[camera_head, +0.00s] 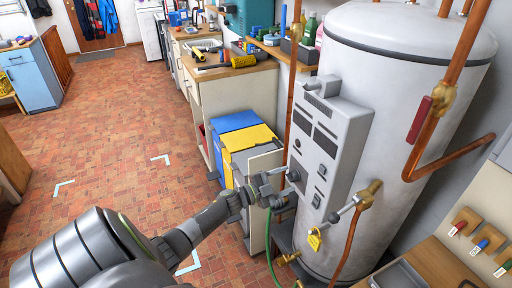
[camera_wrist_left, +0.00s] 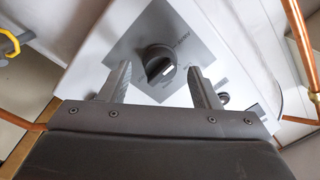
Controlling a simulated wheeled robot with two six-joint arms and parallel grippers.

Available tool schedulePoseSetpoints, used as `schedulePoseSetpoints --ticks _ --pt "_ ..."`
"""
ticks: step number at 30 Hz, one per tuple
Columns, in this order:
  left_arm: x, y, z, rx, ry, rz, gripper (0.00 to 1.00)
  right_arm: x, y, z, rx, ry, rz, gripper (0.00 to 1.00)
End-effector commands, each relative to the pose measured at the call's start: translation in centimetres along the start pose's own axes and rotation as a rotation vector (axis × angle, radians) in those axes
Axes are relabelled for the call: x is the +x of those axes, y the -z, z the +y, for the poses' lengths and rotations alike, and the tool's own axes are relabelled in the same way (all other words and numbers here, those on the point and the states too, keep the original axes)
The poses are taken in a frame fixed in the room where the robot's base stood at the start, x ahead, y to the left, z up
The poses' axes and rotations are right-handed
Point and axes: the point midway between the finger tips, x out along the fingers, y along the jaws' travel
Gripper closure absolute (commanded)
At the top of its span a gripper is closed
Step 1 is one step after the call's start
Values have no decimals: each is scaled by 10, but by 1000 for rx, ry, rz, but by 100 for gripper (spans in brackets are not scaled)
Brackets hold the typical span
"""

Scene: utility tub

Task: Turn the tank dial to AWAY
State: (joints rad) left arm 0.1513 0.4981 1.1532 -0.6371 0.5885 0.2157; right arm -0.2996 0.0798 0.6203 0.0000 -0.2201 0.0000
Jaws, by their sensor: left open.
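The tank (camera_head: 405,110) is a large white upright cylinder at the right of the head view. A grey control panel (camera_head: 343,150) is on its front. The dial (camera_wrist_left: 157,64) is a round black knob with a white mark, on a grey plate in the left wrist view. The small lettering beside it is too small to read surely. My left gripper (camera_head: 274,183) is open at the panel's lower left in the head view. My right gripper is out of view.
Blue and yellow bins (camera_head: 250,137) stand behind my left gripper. A wooden bench (camera_head: 435,262) is at lower right. The brick floor at left is mostly clear.

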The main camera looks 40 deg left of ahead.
Motion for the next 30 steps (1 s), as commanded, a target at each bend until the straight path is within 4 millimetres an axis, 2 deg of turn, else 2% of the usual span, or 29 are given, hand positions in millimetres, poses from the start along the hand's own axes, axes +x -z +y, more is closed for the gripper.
schedulePoseSetpoints --ticks 12,18,24,30 --pt "-88 -3 3 2 -4 -3 43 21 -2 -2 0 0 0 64" --pt "-126 -2 2 1 -4 -2 43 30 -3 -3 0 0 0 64" --pt "-148 -1 0 1 -2 0 43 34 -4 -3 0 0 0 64" --pt "-155 0 0 0 -1 0 43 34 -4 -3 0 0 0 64"
